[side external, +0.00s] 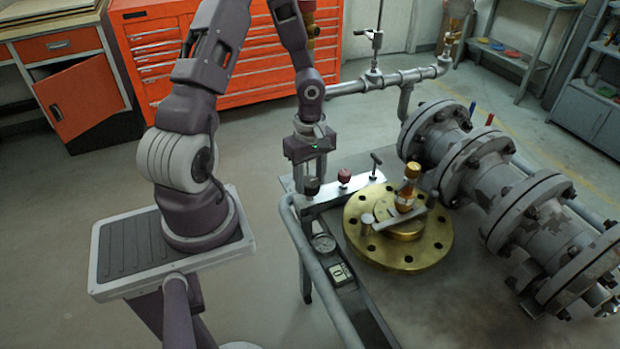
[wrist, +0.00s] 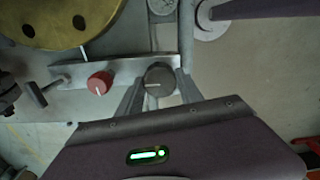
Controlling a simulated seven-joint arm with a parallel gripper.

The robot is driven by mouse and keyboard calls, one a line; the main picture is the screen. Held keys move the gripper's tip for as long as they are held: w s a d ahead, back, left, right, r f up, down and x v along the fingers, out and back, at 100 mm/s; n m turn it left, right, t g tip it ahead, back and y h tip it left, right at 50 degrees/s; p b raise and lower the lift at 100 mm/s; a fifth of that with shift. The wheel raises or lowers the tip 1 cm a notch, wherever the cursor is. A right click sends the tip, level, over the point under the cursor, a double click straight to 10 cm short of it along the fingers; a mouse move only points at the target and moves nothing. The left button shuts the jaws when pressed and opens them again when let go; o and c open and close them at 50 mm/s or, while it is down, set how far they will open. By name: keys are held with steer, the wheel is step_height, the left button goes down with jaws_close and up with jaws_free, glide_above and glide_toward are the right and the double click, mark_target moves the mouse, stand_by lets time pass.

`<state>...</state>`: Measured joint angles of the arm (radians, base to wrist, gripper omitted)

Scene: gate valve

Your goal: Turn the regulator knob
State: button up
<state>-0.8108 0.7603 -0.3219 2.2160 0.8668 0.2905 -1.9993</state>
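A dark round knob (wrist: 160,78) with a white pointer mark sits at one end of a metal bracket. In the side view this dark knob (side external: 312,187) is directly below my gripper (side external: 311,178). My gripper points down with its fingers apart. In the wrist view its fingers (wrist: 159,88) are on either side of the dark knob, and no clear grip on it shows. A red knob (wrist: 100,83) with a white mark is beside it on the same bracket; it also shows in the side view (side external: 344,176). No label shows which knob is the regulator.
A T-shaped handle (side external: 376,162) stands at the bracket's other end. A brass flange (side external: 398,245) with a valve body on top is close to the right. A gauge (side external: 323,242) and a grey rail (side external: 318,280) are at the front. Flanged grey pipes (side external: 470,170) stand farther right.

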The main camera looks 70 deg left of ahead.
steer(key=c, duration=0.7)
steer(key=shift+o, duration=0.2)
